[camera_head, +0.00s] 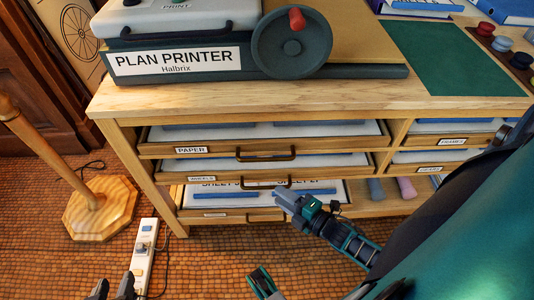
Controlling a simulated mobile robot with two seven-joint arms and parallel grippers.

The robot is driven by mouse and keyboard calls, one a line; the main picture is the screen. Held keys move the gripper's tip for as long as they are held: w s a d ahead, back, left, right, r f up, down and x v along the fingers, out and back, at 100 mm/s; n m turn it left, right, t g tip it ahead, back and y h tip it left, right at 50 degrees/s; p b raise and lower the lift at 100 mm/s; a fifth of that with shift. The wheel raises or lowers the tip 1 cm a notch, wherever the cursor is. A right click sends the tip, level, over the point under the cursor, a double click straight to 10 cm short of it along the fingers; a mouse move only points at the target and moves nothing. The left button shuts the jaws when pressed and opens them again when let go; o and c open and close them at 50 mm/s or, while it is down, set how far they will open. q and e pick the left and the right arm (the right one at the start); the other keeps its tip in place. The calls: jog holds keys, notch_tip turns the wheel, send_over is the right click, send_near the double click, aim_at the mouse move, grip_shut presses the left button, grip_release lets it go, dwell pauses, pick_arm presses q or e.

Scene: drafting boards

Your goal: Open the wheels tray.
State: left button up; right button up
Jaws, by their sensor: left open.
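The wheels tray (228,178) is the middle of the stacked wooden trays in the left bay of the cabinet, with a small white label at its left. Its dark bar handle (266,185) is on the front. My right gripper (279,194) is at the right end of this handle, its fingertips overlapping or just below it in the picture; contact is unclear. I cannot tell whether its jaws are open or shut. My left gripper (111,289) is low at the bottom left edge, open, its two dark fingertips apart and away from the cabinet.
The paper tray (222,149) is above and a tray with sheets (230,214) below. A plan printer (180,60) stands on the cabinet top. A wooden stand (98,215) and a power strip (145,250) are on the floor at left. Tiled floor lies in front.

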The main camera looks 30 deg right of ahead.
aim_at(267, 187)
jog(key=b+x, duration=0.1)
jog(key=x, duration=0.5)
jog(key=shift+w+a+f, duration=0.1)
jog(key=shift+w, duration=0.1)
grip_shut()
dwell(0.4)
